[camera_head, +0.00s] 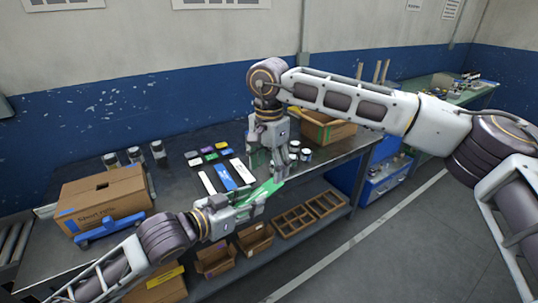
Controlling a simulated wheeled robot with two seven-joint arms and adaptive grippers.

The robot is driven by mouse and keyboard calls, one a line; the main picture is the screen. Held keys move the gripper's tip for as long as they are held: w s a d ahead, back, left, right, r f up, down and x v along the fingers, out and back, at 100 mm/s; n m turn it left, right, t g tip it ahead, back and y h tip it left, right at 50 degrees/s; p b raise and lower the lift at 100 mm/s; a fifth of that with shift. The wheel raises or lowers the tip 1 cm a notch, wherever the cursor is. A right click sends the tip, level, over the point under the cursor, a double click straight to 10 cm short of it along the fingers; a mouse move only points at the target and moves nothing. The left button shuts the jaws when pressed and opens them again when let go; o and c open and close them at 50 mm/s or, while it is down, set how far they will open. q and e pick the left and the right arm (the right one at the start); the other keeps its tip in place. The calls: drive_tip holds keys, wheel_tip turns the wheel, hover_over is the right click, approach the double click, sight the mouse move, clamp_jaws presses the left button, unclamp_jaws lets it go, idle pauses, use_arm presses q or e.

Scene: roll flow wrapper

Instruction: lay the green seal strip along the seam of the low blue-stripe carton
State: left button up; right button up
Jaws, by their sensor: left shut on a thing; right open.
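The green seal strip (268,189) is held in my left gripper (257,203), which is shut on it near the front edge of the bench. My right gripper (266,168) points down just above and behind the strip, open; whether it touches the strip I cannot tell. A brown carton (103,194) with a blue mark and printed lettering stands at the left of the bench, apart from both grippers. Its top looks closed, with a small dark slot.
A blue tool (109,228) lies in front of the carton. White and blue strips (226,177) and small coloured blocks lie mid-bench. Jars (158,152) stand behind. Another carton (326,132) with a green stripe stands at the back right. Open bins (295,221) sit below the bench.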

sight(269, 187)
drive_tip(key=shift+f, duration=2.65)
drive_tip(key=c, duration=1)
use_arm(q)
drive_tip(key=o, duration=0.8)
use_arm(e)
drive_tip(key=shift+c, duration=0.4)
